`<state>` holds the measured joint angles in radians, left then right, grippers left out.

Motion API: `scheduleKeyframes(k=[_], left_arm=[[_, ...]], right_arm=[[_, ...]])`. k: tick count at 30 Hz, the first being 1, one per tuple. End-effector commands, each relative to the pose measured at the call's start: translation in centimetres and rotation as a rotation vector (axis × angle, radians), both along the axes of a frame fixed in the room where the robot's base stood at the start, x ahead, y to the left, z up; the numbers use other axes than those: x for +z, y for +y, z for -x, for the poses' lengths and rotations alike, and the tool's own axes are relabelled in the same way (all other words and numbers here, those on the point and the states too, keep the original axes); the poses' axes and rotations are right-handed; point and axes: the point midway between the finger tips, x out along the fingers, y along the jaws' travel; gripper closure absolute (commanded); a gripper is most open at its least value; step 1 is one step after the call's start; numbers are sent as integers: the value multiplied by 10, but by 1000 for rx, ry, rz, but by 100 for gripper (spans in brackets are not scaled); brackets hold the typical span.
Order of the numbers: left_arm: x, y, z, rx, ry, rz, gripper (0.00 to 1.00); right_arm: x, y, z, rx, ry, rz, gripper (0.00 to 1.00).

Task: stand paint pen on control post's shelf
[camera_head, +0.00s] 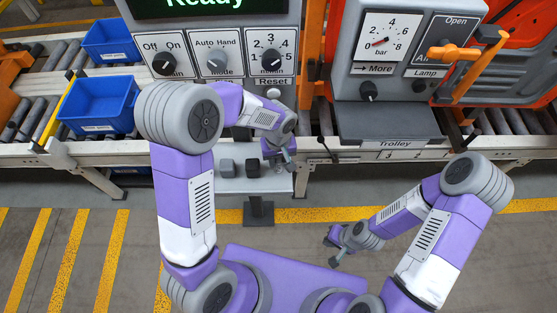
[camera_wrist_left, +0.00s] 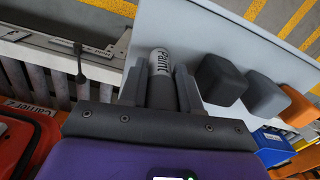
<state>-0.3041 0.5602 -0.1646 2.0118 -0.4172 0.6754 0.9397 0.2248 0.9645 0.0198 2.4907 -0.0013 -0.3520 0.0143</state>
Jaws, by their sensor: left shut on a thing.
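The paint pen (camera_wrist_left: 161,66) is a grey cylinder with a white band lettered "Paint". My left gripper (camera_wrist_left: 160,88) is shut on it in the left wrist view, one finger on each side. In the head view my left gripper (camera_head: 279,157) is over the right part of the control post's light grey shelf (camera_head: 232,187); the pen is hard to make out there. I cannot tell whether the pen touches the shelf. My right gripper (camera_head: 332,251) is away from the post, over the floor, its fingers apart and empty.
A grey block (camera_head: 227,168) and a darker block (camera_head: 252,168) stand on the shelf left of my left gripper. The post's panel (camera_head: 217,58) with knobs rises behind. The Trolley ledge (camera_head: 388,122) is at the right. Blue bins (camera_head: 98,104) sit on the left conveyor.

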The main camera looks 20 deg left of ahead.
Motion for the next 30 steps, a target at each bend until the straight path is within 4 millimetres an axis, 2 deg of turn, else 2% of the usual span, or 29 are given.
scheduleKeyframes(k=[3, 4, 9, 20, 30], left_arm=[[-4, 0, 0, 0, 0, 0, 98], [-4, 0, 0, 0, 0, 0, 66], [-3, 0, 0, 0, 0, 0, 43], [2, 0, 0, 0, 0, 0, 43], [59, 0, -1, 0, -5, 1, 43]], right_arm=[[-4, 0, 0, 0, 0, 0, 100], [-4, 0, 0, 0, 0, 0, 100], [-3, 0, 0, 0, 0, 0, 100], [2, 0, 0, 0, 0, 0, 100], [7, 0, 0, 0, 0, 0, 100]])
